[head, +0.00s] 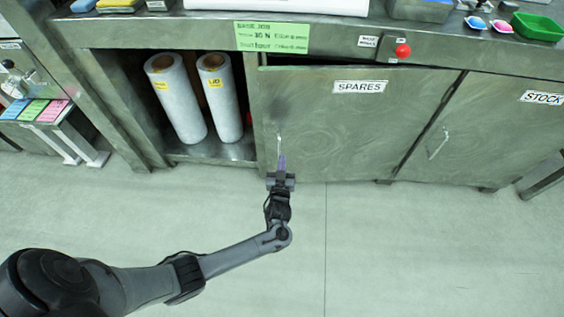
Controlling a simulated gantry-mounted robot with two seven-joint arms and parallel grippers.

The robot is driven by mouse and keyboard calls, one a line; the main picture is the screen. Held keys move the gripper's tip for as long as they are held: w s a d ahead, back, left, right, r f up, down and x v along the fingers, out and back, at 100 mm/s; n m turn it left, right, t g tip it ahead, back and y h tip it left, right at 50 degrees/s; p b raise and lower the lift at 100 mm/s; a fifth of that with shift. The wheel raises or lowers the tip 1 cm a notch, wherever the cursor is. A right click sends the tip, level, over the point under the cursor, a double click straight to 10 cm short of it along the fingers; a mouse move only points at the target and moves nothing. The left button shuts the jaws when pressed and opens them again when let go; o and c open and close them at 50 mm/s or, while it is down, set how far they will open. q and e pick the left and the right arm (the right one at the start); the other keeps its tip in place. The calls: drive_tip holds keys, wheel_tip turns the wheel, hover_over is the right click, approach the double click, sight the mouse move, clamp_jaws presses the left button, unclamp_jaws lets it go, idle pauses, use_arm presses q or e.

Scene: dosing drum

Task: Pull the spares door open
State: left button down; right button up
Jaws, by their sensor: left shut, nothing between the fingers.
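The spares door (350,130) is a grey-green metal panel with a white SPARES label. It stands slightly ajar, with a dark gap along its top edge. Its thin upright handle (279,141) is near the left edge. My left gripper (282,162) is in front of the door, at the lower end of the handle. Its fingers are shut with nothing between them. They overlap the handle's lower part in the picture, and I cannot tell whether they touch it. My right gripper is not in view.
Left of the door is an open bay with two white rolls (176,97) (220,97). The STOCK door (490,130) is shut on the right. A red button (403,50) and a green sign (271,38) are on the bench edge above. The floor (400,250) in front is clear.

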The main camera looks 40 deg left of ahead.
use_arm(q)
drive_tip(key=c, duration=1.8)
unclamp_jaws()
drive_tip(key=o, duration=0.6)
drive_tip(key=shift+p+v, duration=2.45)
drive_tip(key=shift+v, duration=3)
